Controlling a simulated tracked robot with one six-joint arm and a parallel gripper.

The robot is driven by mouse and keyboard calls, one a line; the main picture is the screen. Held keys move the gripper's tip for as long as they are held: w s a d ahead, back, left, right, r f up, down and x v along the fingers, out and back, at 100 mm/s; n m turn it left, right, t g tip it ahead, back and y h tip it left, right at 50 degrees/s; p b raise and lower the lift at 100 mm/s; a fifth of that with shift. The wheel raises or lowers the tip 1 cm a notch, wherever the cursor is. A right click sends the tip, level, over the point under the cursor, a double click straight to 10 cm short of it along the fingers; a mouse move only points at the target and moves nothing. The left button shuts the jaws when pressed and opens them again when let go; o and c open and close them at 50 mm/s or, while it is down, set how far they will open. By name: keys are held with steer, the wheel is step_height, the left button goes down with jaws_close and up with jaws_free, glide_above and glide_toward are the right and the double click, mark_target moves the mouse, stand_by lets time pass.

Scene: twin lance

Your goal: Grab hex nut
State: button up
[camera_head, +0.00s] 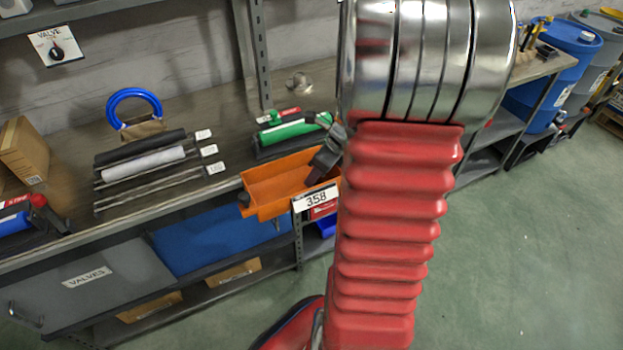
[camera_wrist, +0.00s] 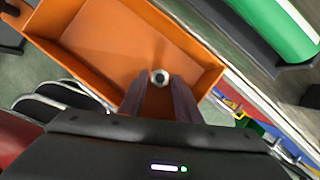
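The hex nut (camera_wrist: 159,77) is small and metallic with a dark hole. In the wrist view it lies in the orange bin (camera_wrist: 88,38), towards the bin's near right corner. My gripper (camera_wrist: 158,84) is open, its two dark fingers reaching into the bin. The nut shows between the fingertips, with a gap on each side; I cannot tell how far below them it is. In the head view the orange bin (camera_head: 262,207) sits at the shelf's front edge with my gripper (camera_head: 314,178) over its right part. The nut is not visible there.
A green cylinder (camera_head: 298,130) lies behind the bin, also in the wrist view (camera_wrist: 275,25). A rack of dark and grey rods (camera_head: 150,165) stands to the left. My red arm hides part of the shelf.

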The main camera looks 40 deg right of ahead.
steer(key=shift+c, duration=0.5)
jaws_close()
stand_by(0.3)
step_height(320, 180, up, 10)
stand_by(0.5)
stand_by(0.4)
